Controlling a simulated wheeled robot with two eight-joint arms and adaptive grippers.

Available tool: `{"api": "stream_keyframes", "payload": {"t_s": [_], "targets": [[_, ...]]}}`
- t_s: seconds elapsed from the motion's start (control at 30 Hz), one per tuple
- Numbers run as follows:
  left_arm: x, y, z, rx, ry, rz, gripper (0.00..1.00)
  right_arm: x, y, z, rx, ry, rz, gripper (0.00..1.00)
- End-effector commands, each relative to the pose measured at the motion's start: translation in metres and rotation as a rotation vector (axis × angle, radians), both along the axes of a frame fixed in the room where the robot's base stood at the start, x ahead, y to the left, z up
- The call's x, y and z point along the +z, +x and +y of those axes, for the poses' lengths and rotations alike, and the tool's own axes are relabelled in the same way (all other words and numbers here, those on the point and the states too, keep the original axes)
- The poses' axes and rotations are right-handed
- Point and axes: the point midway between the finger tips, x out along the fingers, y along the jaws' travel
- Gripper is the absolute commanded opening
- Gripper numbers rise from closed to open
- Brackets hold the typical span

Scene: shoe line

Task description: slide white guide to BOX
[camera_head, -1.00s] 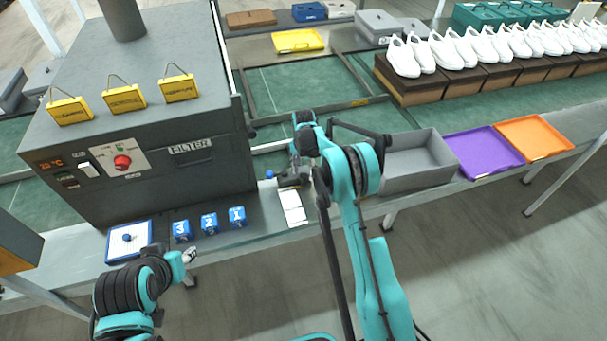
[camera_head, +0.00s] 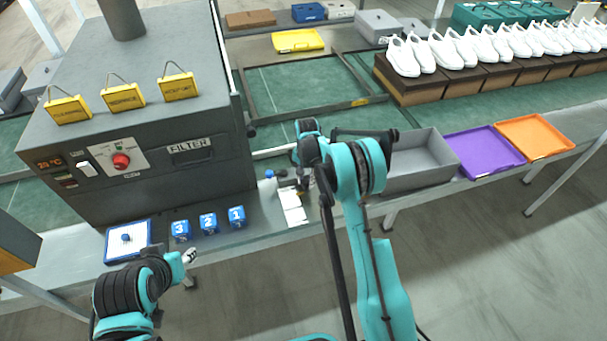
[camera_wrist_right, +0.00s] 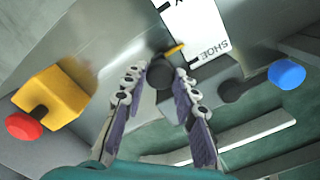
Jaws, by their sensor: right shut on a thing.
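My right gripper (camera_head: 303,184) is at the belt's near edge, just behind a white label plate (camera_head: 292,207). In the right wrist view its fingers (camera_wrist_right: 161,76) are closed around a dark round knob (camera_wrist_right: 160,73) with a yellow pointer (camera_wrist_right: 174,50). The pointer lies by the white plate (camera_wrist_right: 198,32), which reads SHOE near its lower end; its other end is out of that view. The white guide (camera_wrist_right: 245,139) appears as a pale bar over the green belt; it also shows in the head view (camera_head: 271,152). My left gripper (camera_head: 189,257) hangs near the table's front edge.
A blue knob (camera_wrist_right: 287,74) on a dark lever and a yellow box with a red button (camera_wrist_right: 57,93) flank the right fingers. The grey filter machine (camera_head: 150,150) stands left. A grey bin (camera_head: 418,165) and purple tray (camera_head: 483,152) stand right.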

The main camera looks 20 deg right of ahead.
Motion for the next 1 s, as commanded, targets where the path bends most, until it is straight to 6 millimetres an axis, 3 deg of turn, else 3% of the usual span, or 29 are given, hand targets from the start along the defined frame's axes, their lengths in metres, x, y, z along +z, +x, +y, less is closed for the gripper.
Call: {"api": "stream_keyframes", "payload": {"t_s": [0.1,0.23,0.6,0.63,0.7,1.0], "targets": [[-0.007,0.000,0.000,0.000,0.000,0.000,0.40,-0.002,-0.029,-0.001,0.000,0.000,0.001,0.00],[-0.011,0.000,0.000,0.000,0.000,0.000,0.40,-0.002,-0.050,-0.001,0.000,0.000,0.001,0.00],[-0.010,0.000,0.000,0.000,0.000,0.000,0.40,-0.001,-0.056,-0.002,0.000,0.001,0.002,0.00],[-0.010,0.000,0.000,0.000,0.000,0.000,0.40,-0.001,-0.056,-0.002,0.000,0.001,0.002,0.33],[-0.010,0.000,0.000,0.000,0.000,0.000,0.40,-0.001,-0.055,-0.002,0.000,0.000,0.001,0.49],[-0.010,0.000,0.000,0.000,0.000,0.000,0.40,0.000,-0.055,-0.002,0.000,0.000,0.001,0.49]]}}
